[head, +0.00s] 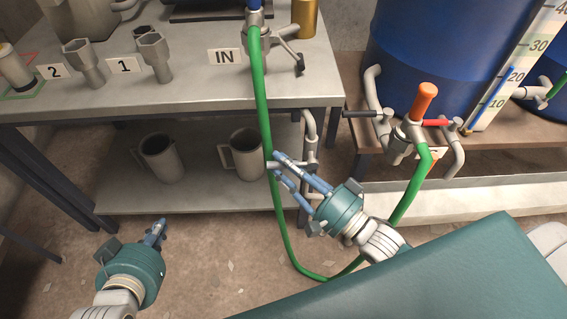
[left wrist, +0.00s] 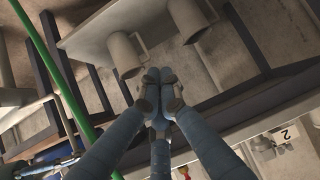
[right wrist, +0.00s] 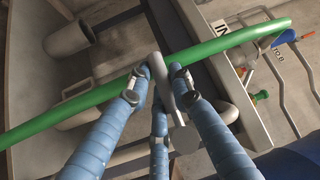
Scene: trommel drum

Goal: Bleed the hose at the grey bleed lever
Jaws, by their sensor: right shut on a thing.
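The grey bleed lever (head: 300,166) sits at the lower end of a grey pipe (head: 309,127) under the table's right end. In the head view my right gripper (head: 278,165) is at this lever. In the right wrist view its fingers (right wrist: 157,88) are closed around the grey lever (right wrist: 160,72). The green hose (head: 264,110) hangs from the IN fitting (head: 254,42), passes close to the right fingertips and loops over the floor to the blue tank's valve. The hose crosses behind the fingers in the right wrist view (right wrist: 220,42). My left gripper (head: 158,232) is shut and empty, its fingertips together in its wrist view (left wrist: 155,82).
Two grey mugs (head: 160,158) (head: 243,153) stand on the lower shelf (head: 200,190). A blue tank (head: 425,50) with an orange-handled valve (head: 424,102) stands at the right. Grey fittings (head: 85,63) stand on the tabletop. The floor around my left gripper is clear.

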